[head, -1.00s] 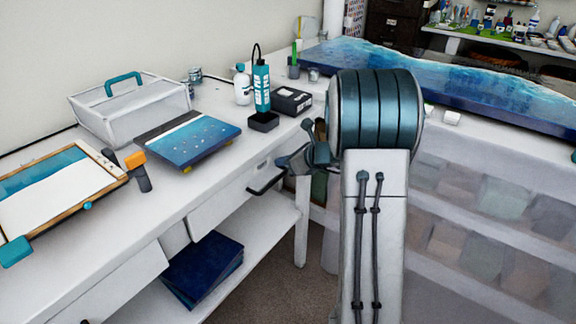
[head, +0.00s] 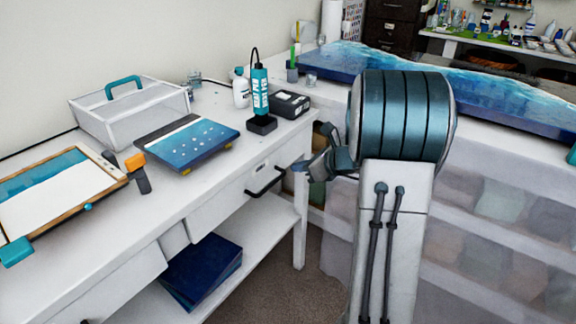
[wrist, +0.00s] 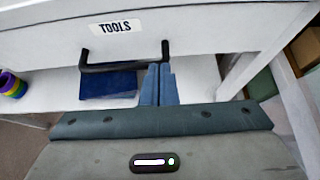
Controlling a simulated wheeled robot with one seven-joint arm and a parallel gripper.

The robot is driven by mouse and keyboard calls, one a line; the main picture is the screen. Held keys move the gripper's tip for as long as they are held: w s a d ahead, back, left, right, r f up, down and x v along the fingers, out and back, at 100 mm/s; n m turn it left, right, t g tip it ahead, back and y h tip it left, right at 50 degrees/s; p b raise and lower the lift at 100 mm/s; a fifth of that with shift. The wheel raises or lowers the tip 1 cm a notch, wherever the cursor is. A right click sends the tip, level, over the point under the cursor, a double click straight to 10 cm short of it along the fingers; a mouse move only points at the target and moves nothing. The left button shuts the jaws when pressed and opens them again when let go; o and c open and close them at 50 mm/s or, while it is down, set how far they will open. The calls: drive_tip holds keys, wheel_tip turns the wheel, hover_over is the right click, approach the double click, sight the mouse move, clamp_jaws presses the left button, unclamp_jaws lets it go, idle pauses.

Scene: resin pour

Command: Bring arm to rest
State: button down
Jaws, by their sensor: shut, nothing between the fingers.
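My gripper (wrist: 160,72) is shut and empty in the wrist view, its two blue fingers close together. It points toward the front of the drawer labelled TOOLS (wrist: 180,28), just below and to the right of the middle of its black handle (wrist: 92,66). In the head view my gripper (head: 312,166) hangs beside my arm, right of the workbench and near the drawer handle (head: 268,182). I cannot tell from the pictures whether the fingers touch the handle.
The white workbench (head: 185,205) holds a clear lidded box (head: 125,115), a blue panel (head: 190,140), a framed board (head: 65,195) and a teal heat pen (head: 260,90). Dark blue panels (head: 203,270) lie on the lower shelf. Clear bins stand right of my arm.

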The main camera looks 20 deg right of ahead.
drive_tip(key=v, duration=0.7)
drive_tip(key=s+a+r+n+g+p, duration=0.65)
drive_tip(key=s+a+n, duration=0.35)
drive_tip(key=a+n, duration=0.2)
drive_tip(key=s+a+r+n+h+p, duration=0.1)
drive_tip(key=s+r+n+h+p, duration=0.2)
drive_tip(key=s+n, duration=0.3)
drive_tip(key=s+a+r+n+h+p, duration=0.1)
drive_tip(key=s+r+n+h+p, duration=0.2)
drive_tip(key=s+n, duration=0.4)
drive_tip(key=shift+s+r+n+h+p, duration=0.3)
drive_tip(key=shift+n+h+p, duration=0.3)
drive_tip(key=shift+n, duration=1.2)
drive_tip(key=shift+g, duration=0.25)
